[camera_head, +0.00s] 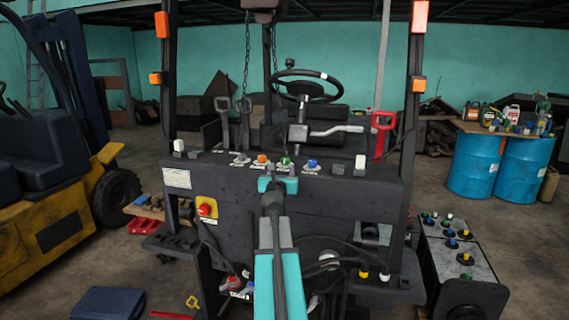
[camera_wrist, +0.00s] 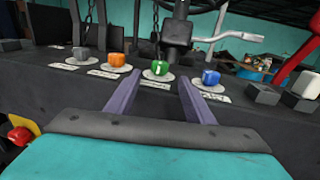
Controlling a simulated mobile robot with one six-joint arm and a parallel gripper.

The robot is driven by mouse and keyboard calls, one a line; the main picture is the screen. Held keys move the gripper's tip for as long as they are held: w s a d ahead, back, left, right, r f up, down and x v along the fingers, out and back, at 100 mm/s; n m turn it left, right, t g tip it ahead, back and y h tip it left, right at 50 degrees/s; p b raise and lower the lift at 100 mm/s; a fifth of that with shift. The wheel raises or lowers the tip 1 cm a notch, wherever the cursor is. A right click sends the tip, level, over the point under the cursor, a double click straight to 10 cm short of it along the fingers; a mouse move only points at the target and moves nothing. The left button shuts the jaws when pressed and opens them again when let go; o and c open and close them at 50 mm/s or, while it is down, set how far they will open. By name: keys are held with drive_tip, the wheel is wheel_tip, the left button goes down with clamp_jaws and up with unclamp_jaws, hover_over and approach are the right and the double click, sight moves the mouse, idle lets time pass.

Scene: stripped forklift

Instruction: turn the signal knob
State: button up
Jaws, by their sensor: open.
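A row of knobs on round pale plates sits along the top of the dark forklift panel: a grey knob (camera_wrist: 82,53), an orange knob (camera_wrist: 116,59), a green knob (camera_wrist: 159,67) and a blue knob (camera_wrist: 211,77). The labels in front of them are too small to read, so I cannot tell which is the signal knob. My gripper (camera_wrist: 158,78) is open and empty. Its two purple fingers point at the green knob, which shows between and beyond the fingertips. In the head view, my gripper (camera_head: 280,177) is just in front of the green knob (camera_head: 284,161).
A steering wheel (camera_head: 306,86) and a grey lever (camera_head: 335,130) rise behind the knobs. A red handle (camera_head: 383,121) stands to the right. A red button on a yellow plate (camera_head: 206,208) is on the panel's front. Dark and white blocks flank the knob row.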

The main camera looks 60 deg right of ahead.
sight(285, 162)
drive_tip(key=shift+p+x, duration=0.55)
drive_tip(key=shift+x, duration=3.3)
drive_tip(key=c, duration=1)
